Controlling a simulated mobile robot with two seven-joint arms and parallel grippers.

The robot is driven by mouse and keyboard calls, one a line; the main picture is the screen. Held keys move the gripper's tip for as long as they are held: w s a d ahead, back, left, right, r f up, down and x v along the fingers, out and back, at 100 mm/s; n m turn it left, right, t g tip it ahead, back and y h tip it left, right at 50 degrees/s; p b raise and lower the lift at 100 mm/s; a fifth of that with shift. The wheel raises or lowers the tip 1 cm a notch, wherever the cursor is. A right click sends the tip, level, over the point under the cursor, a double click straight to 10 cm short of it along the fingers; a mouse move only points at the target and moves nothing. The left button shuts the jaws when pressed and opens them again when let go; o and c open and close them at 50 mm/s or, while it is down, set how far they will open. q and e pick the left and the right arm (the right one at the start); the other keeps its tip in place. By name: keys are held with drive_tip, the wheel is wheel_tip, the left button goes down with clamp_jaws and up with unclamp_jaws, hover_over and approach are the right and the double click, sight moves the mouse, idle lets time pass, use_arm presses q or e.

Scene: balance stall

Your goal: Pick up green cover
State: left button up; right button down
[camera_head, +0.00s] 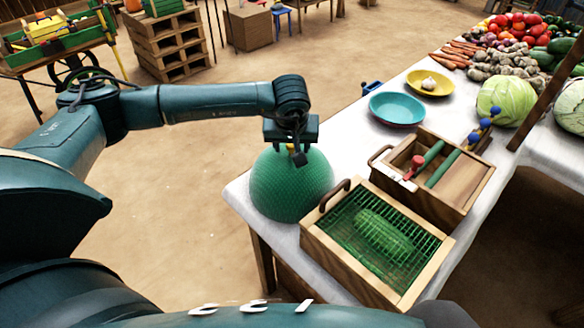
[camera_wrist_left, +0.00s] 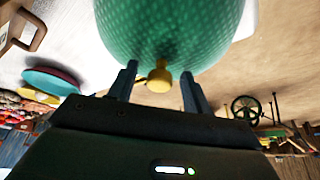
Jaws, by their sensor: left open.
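The green cover (camera_head: 288,195) is a mesh dome standing on the near left corner of the white-topped table (camera_head: 345,130). In the left wrist view the cover (camera_wrist_left: 170,30) has a yellow knob (camera_wrist_left: 159,82) at its top. My left gripper (camera_head: 297,155) is above the dome. Its two fingers (camera_wrist_left: 160,76) stand apart on either side of the knob, with gaps visible between each finger and the knob. The head view shows only a bit of the knob between the fingers. What is under the cover is hard to see. My right gripper is not in view.
Right beside the cover stands a wooden box (camera_head: 312,243) with a green grille and a handle. Behind it is another wooden box (camera_head: 460,205) with green rollers. A turquoise bowl (camera_head: 397,109), a yellow plate (camera_head: 430,82) and vegetables lie further back. Bare table shows behind the cover.

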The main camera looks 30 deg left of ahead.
use_arm(q)
clamp_jaws()
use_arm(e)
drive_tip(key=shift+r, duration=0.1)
use_arm(q)
drive_tip(key=shift+r, duration=0.1)
idle(0.4)
